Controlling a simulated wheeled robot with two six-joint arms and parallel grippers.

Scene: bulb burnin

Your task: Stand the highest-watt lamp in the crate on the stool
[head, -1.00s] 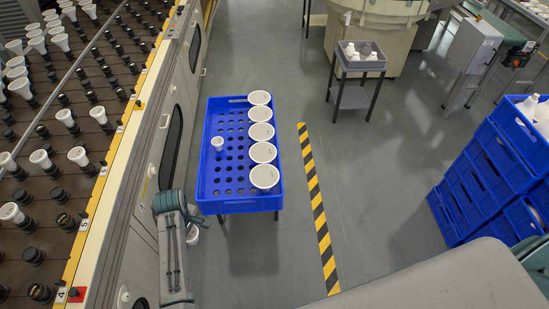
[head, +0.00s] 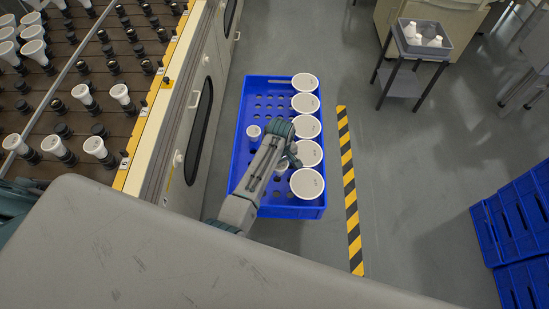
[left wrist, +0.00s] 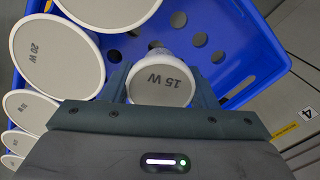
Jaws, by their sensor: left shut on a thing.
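The blue crate (head: 237,170) holds a row of several wide white lamps along its right side, the nearest being a wide lamp (head: 307,183). A smaller white lamp (head: 254,131) stands in its left part. My left gripper (head: 286,162) is over the crate, shut on a small white lamp (head: 280,170). In the left wrist view this held lamp (left wrist: 160,84) is marked 15 W and sits between the fingers. A wide lamp (left wrist: 57,57) beside it reads 20 W. Whether the held lamp's base is in a hole is hidden. My right gripper is not in view.
A rack (head: 85,140) with several lamps and black sockets lies at the left behind a yellow edge. A grey tray (head: 425,50) of white lamps stands on a small stand at top right. Blue crates (head: 515,220) are stacked at right. Striped tape (head: 349,190) marks the floor.

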